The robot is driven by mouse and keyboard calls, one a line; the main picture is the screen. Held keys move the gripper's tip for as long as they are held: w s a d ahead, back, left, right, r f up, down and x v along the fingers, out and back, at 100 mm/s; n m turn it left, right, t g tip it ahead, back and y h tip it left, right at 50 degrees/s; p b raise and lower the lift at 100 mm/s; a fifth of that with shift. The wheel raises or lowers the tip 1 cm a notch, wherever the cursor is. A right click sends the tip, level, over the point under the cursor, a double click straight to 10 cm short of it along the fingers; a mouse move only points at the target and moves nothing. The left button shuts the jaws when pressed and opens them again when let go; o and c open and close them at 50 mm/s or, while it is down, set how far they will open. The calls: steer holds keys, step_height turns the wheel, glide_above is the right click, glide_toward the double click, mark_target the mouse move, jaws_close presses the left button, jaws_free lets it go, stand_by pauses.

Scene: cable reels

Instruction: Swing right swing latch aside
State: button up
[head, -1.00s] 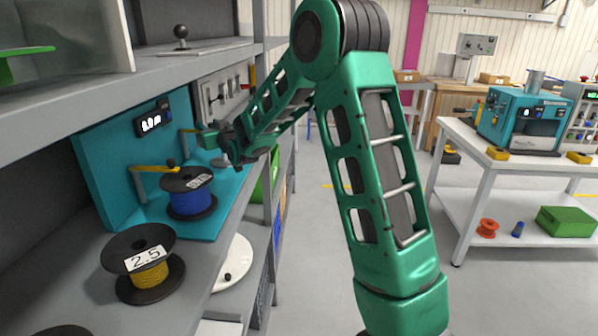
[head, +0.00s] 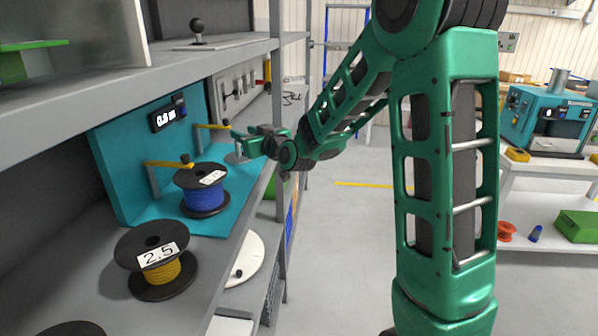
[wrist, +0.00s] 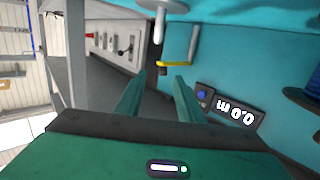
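The right swing latch (head: 212,126) is a yellow bar on a grey post at the far end of the teal station. It also shows in the wrist view (wrist: 174,64), with a dark knob at one end. My gripper (head: 236,140) is just right of it in the head view. In the wrist view my gripper (wrist: 158,82) has its two green fingers apart with nothing between them. The latch lies just beyond the fingertips, and I see no clear contact. The other swing latch (head: 165,163) is nearer, beside the blue cable reel (head: 205,197).
A yellow reel marked 2.5 (head: 160,270) stands on the shelf at the near left. A digital display (head: 168,116) is on the teal back wall. A grey switch panel (head: 238,85) stands beyond. The upper shelf (head: 150,82) runs above the station. Open floor lies right.

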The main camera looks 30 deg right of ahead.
steer(key=s+d+f+m+g+h, duration=0.1)
steer(key=s+d+f+g, duration=0.2)
steer(key=s+d, duration=0.2)
steer(key=s+d+f+m+g+h, duration=0.1)
steer(key=s+d+f+g, duration=0.3)
steer(key=s, duration=0.6)
steer(key=shift+d+f+h, duration=0.2)
steer(key=shift+d+h, duration=0.4)
steer(key=shift+d, duration=0.1)
steer(key=shift+s, duration=0.15)
